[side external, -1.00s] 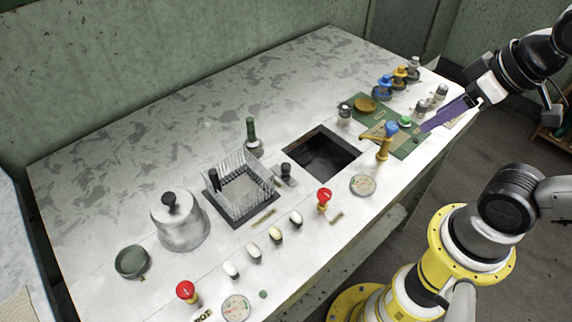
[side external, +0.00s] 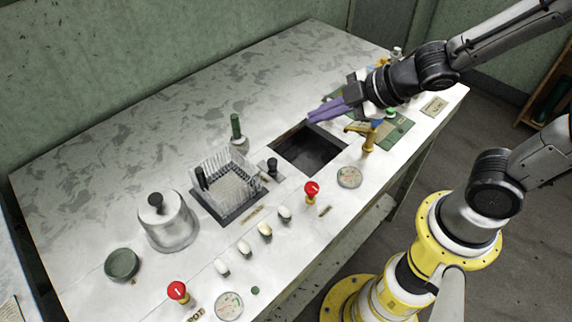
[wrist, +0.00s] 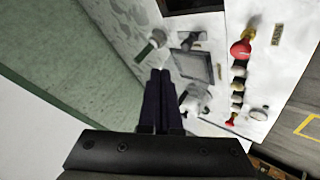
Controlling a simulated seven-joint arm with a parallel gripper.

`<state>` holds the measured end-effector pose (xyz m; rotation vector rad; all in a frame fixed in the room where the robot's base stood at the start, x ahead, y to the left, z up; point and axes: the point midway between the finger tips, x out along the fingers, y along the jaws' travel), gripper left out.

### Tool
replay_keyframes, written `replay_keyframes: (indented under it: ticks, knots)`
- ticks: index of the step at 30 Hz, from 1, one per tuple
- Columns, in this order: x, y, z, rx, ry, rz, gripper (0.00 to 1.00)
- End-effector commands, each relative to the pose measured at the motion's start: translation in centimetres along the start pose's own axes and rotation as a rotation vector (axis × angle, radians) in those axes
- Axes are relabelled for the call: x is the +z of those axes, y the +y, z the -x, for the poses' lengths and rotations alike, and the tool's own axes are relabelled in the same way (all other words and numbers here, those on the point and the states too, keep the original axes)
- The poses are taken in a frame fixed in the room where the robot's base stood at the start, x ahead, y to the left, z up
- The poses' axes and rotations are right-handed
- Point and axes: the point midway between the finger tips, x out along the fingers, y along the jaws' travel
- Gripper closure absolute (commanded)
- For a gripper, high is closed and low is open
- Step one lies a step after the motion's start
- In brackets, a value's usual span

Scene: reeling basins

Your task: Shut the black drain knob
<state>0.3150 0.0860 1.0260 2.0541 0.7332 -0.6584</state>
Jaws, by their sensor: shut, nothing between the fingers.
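A small black knob (side external: 271,167) stands upright on a grey fitting between the glass-walled basin (side external: 232,208) and the dark square sink opening (side external: 325,165). It appears to be the drain knob; in the wrist view a dark fitting (wrist: 190,39) shows between the same two basins. In the wrist view the fingers (wrist: 160,72) lie together.
A green-handled tool (side external: 236,128) stands behind the glass basin. A brass tap (side external: 368,138) is right of the sink. Red knobs (side external: 311,189), several cocoons (side external: 265,229) and a lidded metal pot (side external: 167,222) are on the counter. The counter's back left is clear.

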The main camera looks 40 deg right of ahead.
Motion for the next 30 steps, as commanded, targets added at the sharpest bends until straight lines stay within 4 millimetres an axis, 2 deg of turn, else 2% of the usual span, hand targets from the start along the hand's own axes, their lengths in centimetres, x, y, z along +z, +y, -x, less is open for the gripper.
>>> replay_keyframes:
  ticks: [1,3,6,11,17,30]
  knots:
    - [0.1,-2.0,-1.3,-0.068,0.003,0.040,1.00]
    - [0.5,-4.0,-2.3,-0.131,-0.008,0.069,1.00]
    - [1.0,-5.4,-3.0,-0.177,-0.026,0.080,1.00]
    - [0.9,-5.9,-3.5,-0.191,-0.027,0.085,1.00]
    - [1.0,-6.2,-5.0,-0.190,-0.027,0.082,1.00]
    - [1.2,-7.3,-11.5,-0.188,-0.029,0.081,1.00]
